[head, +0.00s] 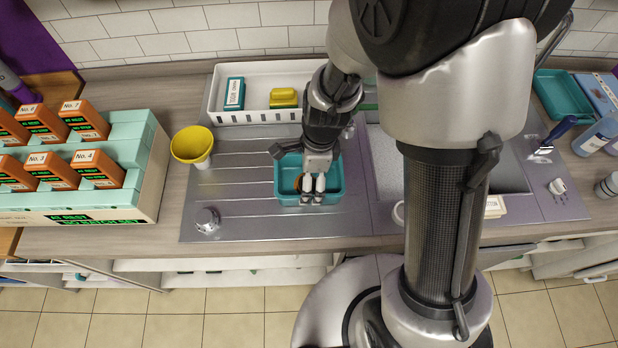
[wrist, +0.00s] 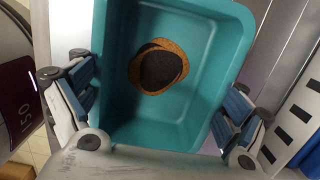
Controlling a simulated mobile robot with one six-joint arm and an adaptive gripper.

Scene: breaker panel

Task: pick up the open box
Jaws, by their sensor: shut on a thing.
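The open box is a teal, rectangular, open-topped tub (head: 283,176) on the grey ribbed drainer. My gripper (head: 313,188) reaches down over it, near its front side in the head view, and is shut on it. In the wrist view the box (wrist: 215,60) fills the middle, with a finger at each side. An orange-rimmed black round object (wrist: 160,68) lies inside on its floor. The exact contact of the fingertips with the box walls is hidden.
Behind is a white rack (head: 225,118) holding a teal packet (head: 234,93) and a yellow block (head: 284,97). The sink (head: 385,165) lies right.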

